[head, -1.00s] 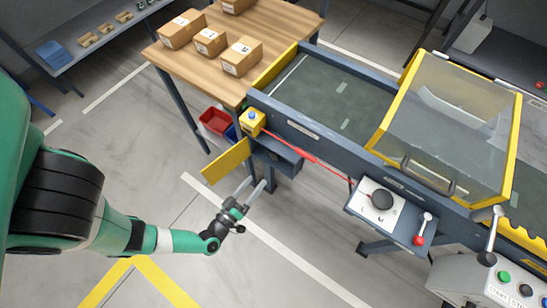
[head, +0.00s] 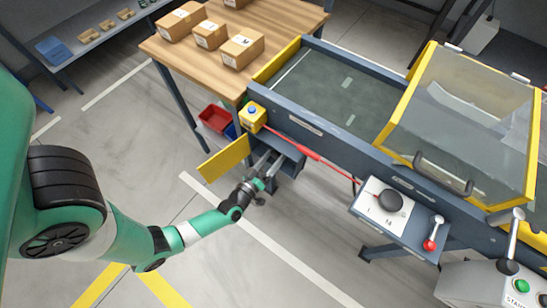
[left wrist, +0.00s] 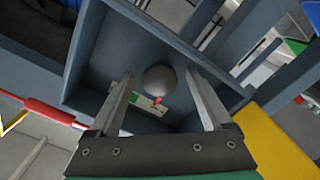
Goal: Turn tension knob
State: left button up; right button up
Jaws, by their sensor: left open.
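A round grey knob (left wrist: 160,79) sits inside an open dark blue-grey box (left wrist: 85,60) in the left wrist view. A small scale plate with a green patch and a red pointer (left wrist: 157,100) shows just below it. My left gripper (head: 271,160) is open at the mouth of this box (head: 290,158) under the conveyor. In the left wrist view its two fingers point into the box, one on each side of the knob. I cannot tell whether they touch it. In the head view the knob is hidden. My right gripper is not in view.
A yellow flap (head: 224,159) stands open left of the box. A yellow button box (head: 252,115) sits above.

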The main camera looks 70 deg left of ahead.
pick_arm(q)
grip_shut()
jog(key=shift+m, duration=0.4)
jog(key=m+p, duration=0.1)
jog(key=m, duration=0.1)
jog(key=shift+m+p, duration=0.4)
jog(key=m+p, duration=0.1)
jog(key=m, duration=0.3)
jog(key=shift+s+m, duration=0.1)
jog(key=shift+m, duration=0.2)
jog(key=m+p, duration=0.1)
jog(key=m, duration=0.3)
jog(key=m+p, duration=0.1)
jog(key=m, duration=0.4)
jog(key=shift+f, duration=0.1)
